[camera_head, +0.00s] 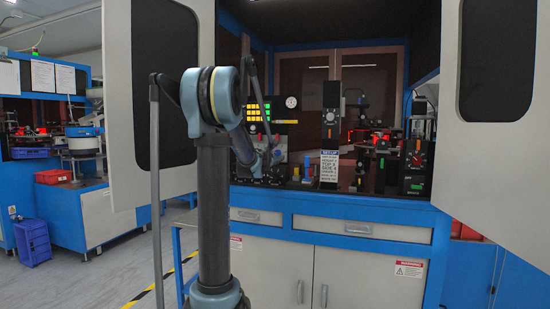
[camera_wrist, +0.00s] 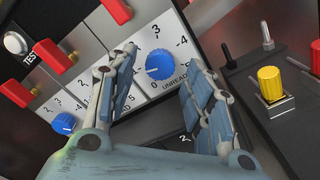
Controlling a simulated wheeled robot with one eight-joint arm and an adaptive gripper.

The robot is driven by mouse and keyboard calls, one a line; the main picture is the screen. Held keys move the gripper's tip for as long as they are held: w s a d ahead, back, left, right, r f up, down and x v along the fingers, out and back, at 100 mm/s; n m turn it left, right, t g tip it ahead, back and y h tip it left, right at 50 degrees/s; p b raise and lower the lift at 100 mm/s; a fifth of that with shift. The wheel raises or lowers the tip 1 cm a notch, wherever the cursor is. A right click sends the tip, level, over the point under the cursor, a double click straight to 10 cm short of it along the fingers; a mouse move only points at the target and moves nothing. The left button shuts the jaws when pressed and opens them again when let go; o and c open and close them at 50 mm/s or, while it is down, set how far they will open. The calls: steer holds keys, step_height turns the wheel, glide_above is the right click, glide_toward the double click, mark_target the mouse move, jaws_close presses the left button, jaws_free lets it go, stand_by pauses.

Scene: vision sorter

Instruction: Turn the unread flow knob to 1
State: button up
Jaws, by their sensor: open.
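The UNREAD flow knob (camera_wrist: 159,63) is a round blue knob with a white pointer line, on a white numbered dial plate in the wrist view. Its pointer is on the lower left side of the knob, near the low end of the scale; the exact number is hard to read. My gripper (camera_wrist: 160,68) is open, with one finger left of the knob and one right of it. I see no clear contact, and the fingers cover parts of the dial plate. In the head view my arm reaches to the panel, and the knob cannot be made out.
A second blue knob (camera_wrist: 64,123) sits lower left in the wrist view, below red levers (camera_wrist: 54,56) and a white TEST button (camera_wrist: 15,43). A yellow knob (camera_wrist: 270,82) and toggle switches stand at right. Open cabinet doors (camera_head: 160,90) flank the bench (camera_head: 340,208).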

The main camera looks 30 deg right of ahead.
steer(key=shift+x, duration=1.1)
steer(key=c, duration=1)
steer(key=shift+n, duration=0.8)
steer(key=shift+c, duration=0.2)
steer(key=o, duration=1)
steer(key=shift+o, duration=0.2)
steer(key=shift+a, duration=0.1)
steer(key=v, duration=1.2)
